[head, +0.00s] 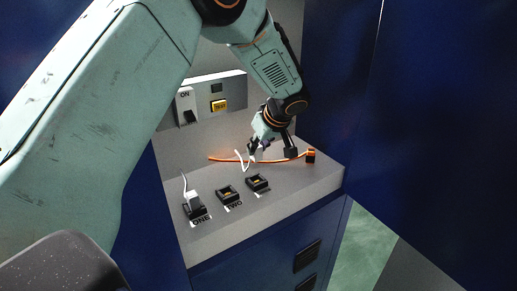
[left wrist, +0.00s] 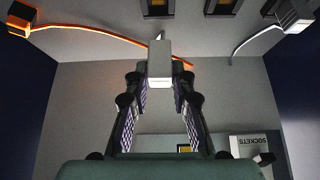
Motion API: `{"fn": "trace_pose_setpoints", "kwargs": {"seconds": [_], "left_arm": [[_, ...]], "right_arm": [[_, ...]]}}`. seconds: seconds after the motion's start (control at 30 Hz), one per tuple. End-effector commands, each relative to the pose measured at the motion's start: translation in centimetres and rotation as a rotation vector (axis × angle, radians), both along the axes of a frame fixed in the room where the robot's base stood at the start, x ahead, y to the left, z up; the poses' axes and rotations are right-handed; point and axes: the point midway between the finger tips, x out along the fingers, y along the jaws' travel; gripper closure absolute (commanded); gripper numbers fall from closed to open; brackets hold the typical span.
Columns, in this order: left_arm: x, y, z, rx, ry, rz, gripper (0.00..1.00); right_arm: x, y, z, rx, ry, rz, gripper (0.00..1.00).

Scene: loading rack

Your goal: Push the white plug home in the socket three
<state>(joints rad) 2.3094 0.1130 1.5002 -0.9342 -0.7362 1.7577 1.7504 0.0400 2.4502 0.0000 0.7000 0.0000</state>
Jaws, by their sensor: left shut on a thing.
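My left gripper (head: 257,147) is shut on a white plug, above the grey bench behind the socket row. In the left wrist view the white plug (left wrist: 159,62) sits between the two fingers of the gripper (left wrist: 160,80). A white cable (head: 241,160) hangs from it. Socket three (head: 257,183), at the right end of the row, is black and empty; its label is not readable. The held plug is apart from it. Socket two (head: 228,195) is empty. Socket one (head: 196,212) has another white plug (head: 194,199) in it. My right gripper is out of view.
An orange cable (head: 284,160) lies across the bench to an orange-and-black plug (head: 311,156) at the right. Dark blue walls (head: 430,110) flank the bench.

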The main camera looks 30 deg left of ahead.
Motion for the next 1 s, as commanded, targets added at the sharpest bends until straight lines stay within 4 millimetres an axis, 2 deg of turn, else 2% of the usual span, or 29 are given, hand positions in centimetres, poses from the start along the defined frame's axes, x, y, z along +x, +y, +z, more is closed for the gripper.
{"fn": "trace_pose_setpoints", "kwargs": {"seconds": [0.2, 0.4, 0.67, 1.0], "left_arm": [[0.0, 0.0, -0.1, 0.0, 0.0, 0.001, 1.0], [0.2, 0.2, -0.1, -0.022, 0.001, 0.016, 1.0], [0.2, 0.2, -0.2, -0.02, 0.001, 0.015, 1.0], [0.2, 0.2, -0.8, -0.021, 0.0, 0.016, 1.0]], "right_arm": [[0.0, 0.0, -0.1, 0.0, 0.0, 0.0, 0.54], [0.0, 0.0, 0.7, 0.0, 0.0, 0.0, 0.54], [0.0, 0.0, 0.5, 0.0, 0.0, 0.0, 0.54], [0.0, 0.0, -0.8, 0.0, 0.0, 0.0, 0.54]]}}
